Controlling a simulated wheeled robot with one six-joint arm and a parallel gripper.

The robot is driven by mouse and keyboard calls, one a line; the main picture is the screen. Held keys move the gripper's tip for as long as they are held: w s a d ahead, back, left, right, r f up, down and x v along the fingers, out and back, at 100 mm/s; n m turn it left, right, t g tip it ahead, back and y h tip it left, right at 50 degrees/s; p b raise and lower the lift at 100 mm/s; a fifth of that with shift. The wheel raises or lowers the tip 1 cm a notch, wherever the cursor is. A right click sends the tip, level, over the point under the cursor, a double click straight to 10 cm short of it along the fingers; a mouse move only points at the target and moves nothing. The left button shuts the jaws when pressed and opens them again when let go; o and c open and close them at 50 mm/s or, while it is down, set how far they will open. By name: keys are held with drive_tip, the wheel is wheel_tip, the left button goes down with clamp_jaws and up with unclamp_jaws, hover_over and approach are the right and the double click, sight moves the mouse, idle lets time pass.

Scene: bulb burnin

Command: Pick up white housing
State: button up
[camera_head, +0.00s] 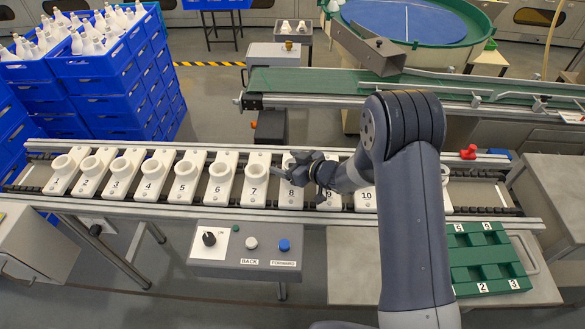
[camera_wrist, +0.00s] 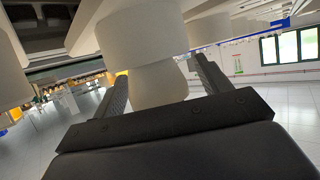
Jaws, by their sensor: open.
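A row of white housings with round, open tops stands on numbered white plates along the conveyor. The housing at plate 7 (camera_head: 257,167) is just left of my gripper (camera_head: 279,171) in the head view. My gripper reaches in low from the right, near plates 7 and 8, and hides part of the plate 8 area. In the wrist view my gripper (camera_wrist: 160,68) is open. A white housing (camera_wrist: 142,36) with a narrower part below stands in front of and between its two fingers. I cannot tell whether either finger touches it.
A control box (camera_head: 246,250) with a knob and buttons stands in front of the conveyor. A green numbered tray (camera_head: 487,262) lies at right. Blue crates (camera_head: 100,65) with white bulbs are stacked at back left. A green belt (camera_head: 420,88) runs behind.

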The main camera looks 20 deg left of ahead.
drive_tip(key=shift+c, duration=0.2)
drive_tip(key=c, duration=1)
